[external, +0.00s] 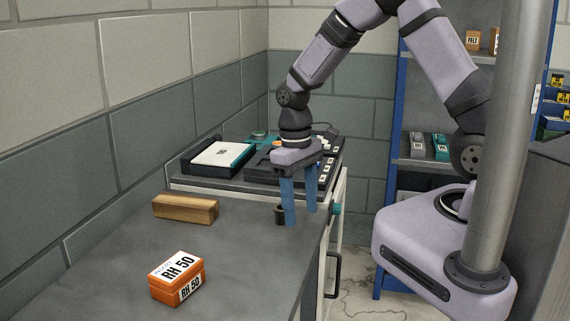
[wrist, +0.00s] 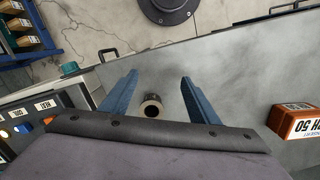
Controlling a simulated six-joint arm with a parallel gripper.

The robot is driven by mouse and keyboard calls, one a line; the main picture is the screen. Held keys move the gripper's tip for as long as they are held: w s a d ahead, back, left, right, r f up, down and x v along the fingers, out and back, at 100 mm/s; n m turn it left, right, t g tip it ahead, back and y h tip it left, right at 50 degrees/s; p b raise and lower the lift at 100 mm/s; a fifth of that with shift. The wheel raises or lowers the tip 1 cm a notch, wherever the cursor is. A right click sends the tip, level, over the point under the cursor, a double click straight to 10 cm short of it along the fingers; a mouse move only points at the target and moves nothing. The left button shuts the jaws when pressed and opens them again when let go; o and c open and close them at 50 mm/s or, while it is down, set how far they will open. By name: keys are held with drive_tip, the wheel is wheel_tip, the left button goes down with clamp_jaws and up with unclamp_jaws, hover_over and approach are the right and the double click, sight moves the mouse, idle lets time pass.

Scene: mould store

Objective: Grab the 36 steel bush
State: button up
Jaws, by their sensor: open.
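A small dark hollow cylinder, likely the steel bush (external: 280,214), stands on the grey bench top near its right edge; no number can be read on it. In the wrist view the bush (wrist: 152,107) shows its open round top with a paler rim, between the two blue fingers. My gripper (external: 302,219) points down at the bush in the external view, and its fingers partly overlap it there. The gripper (wrist: 160,78) is open, with a gap on both sides of the bush. I cannot tell the exact height of the fingertips above the bench.
A wooden block (external: 185,208) lies by the wall. The bench (external: 240,250) between box and bush is clear.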

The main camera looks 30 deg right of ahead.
sight(277, 206)
drive_tip(key=shift+m+t+y, duration=0.3)
drive_tip(key=shift+t, duration=0.4)
drive_tip(key=w+r, duration=0.1)
drive_tip(key=w, duration=0.1)
drive_tip(key=w+a+r, duration=0.1)
drive_tip(key=w+r, duration=0.1)
drive_tip(key=w+a+r, duration=0.1)
drive_tip(key=w, duration=0.1)
drive_tip(key=shift+w+a+r, duration=0.2)
drive_tip(key=shift+w+a, duration=0.05)
drive_tip(key=shift+w, duration=0.1)
drive_tip(key=shift+s+d+f+p, duration=0.1)
drive_tip(key=shift+s+f+p, duration=0.1)
drive_tip(key=shift+f, duration=0.3)
drive_tip(key=shift+s+d+f+p, duration=0.1)
drive_tip(key=shift+s+f+p, duration=0.1)
drive_tip(key=shift+f, duration=0.3)
drive_tip(key=shift+s+d+f+p, duration=0.1)
drive_tip(key=shift+d+f+p, duration=0.05)
drive_tip(key=shift+f+p, duration=0.4)
drive_tip(key=shift+d+f+p, duration=0.1)
drive_tip(key=shift+f+p, duration=0.55)
drive_tip(key=shift+f, duration=1.4)
drive_tip(key=shift+c, duration=0.2)
drive_tip(key=c, duration=1.2)
drive_tip(key=shift+c, duration=0.2)
